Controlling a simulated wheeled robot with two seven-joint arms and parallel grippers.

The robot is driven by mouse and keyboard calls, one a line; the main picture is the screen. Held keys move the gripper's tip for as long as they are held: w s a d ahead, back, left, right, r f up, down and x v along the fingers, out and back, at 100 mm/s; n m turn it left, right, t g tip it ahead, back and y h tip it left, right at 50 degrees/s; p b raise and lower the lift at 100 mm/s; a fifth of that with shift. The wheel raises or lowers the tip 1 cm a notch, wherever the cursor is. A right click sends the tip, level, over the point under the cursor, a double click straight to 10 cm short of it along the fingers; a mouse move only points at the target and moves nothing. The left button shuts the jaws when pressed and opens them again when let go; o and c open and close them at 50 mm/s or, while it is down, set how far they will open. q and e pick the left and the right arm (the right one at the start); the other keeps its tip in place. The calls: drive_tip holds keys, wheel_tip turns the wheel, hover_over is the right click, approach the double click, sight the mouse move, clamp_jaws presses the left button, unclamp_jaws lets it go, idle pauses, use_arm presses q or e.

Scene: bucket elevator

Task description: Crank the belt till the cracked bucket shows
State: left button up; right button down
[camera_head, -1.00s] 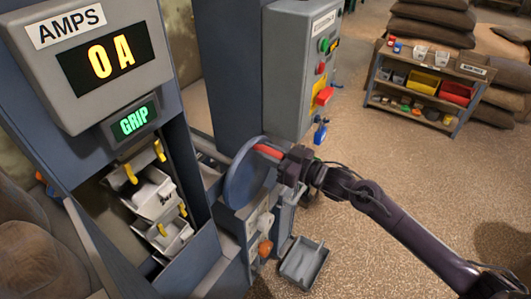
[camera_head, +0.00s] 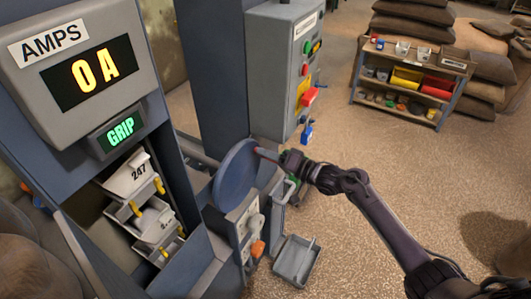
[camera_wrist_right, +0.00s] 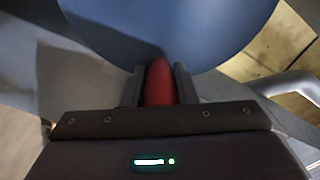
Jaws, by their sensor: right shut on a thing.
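My right gripper (camera_head: 277,156) is shut on the red crank handle (camera_wrist_right: 159,84) at the rim of the blue crank wheel (camera_head: 236,175). In the head view only a sliver of the handle shows. Belt buckets show in the tall opening at the left. The upper grey bucket (camera_head: 128,178) carries the number 247. A bucket below it (camera_head: 152,220) has a mark too small to read, and another is partly seen lower down. I can make out no crack on them. The display above reads GRIP (camera_head: 121,132). My left gripper is not in view.
The AMPS meter (camera_head: 85,68) reads 0 A. A grey control box (camera_head: 284,65) with buttons stands behind the wheel. A grey tray (camera_head: 297,261) lies on the floor by the machine. A shelf with bins (camera_head: 407,85) stands at the back right. Open floor lies between.

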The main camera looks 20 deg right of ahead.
sight(258, 158)
drive_tip(key=shift+w+d+f+m, duration=0.1)
drive_tip(key=shift+f+m, duration=0.45)
drive_tip(key=shift+m, duration=0.05)
drive_tip(key=shift+w+d+f+m, duration=0.1)
drive_tip(key=shift+f+m, duration=0.4)
drive_tip(key=shift+m, duration=0.1)
drive_tip(key=shift+f+m, duration=0.85)
drive_tip(key=shift+m, duration=0.25)
drive_tip(key=c, duration=1.1)
unclamp_jaws()
drive_tip(key=shift+d, duration=0.1)
drive_tip(key=shift+c, duration=0.2)
drive_tip(key=b+v, duration=0.1)
drive_tip(key=v, duration=0.6)
drive_tip(key=shift+s+d, duration=0.3)
